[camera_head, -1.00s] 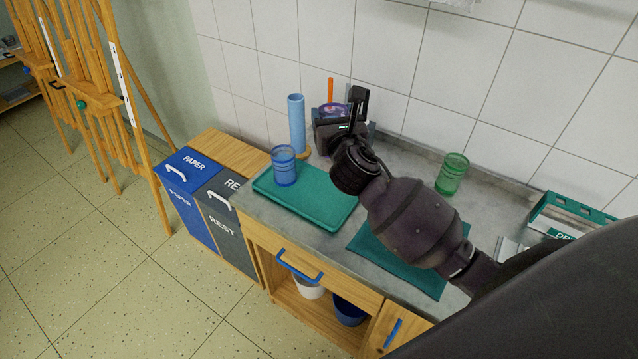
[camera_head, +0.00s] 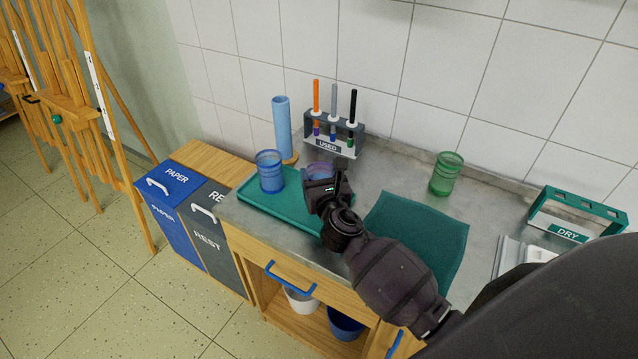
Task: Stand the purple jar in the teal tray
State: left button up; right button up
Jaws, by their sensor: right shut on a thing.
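The purple jar (camera_head: 318,170) shows only in part behind my right gripper (camera_head: 328,184), which is shut on it. The jar looks upright, over or at the right back part of the teal tray (camera_head: 290,212). I cannot tell whether its base touches the tray, because the gripper hides its lower part. A blue jar (camera_head: 270,173) stands upright in the left part of the tray. My left gripper is not in view.
Behind the tray are a light blue cylinder (camera_head: 282,128) and a USED rack (camera_head: 328,145) with brushes. A teal cloth (camera_head: 420,235) lies right of the tray. A green jar (camera_head: 446,174) and a DRY rack (camera_head: 575,215) stand farther right.

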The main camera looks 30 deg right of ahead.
notch_tip(320, 180, down, 2)
jog(key=shift+f, duration=0.1)
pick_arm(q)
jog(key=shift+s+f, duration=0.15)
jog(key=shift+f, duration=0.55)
pick_arm(e)
jog(key=shift+b, duration=0.3)
jog(key=o, duration=0.9)
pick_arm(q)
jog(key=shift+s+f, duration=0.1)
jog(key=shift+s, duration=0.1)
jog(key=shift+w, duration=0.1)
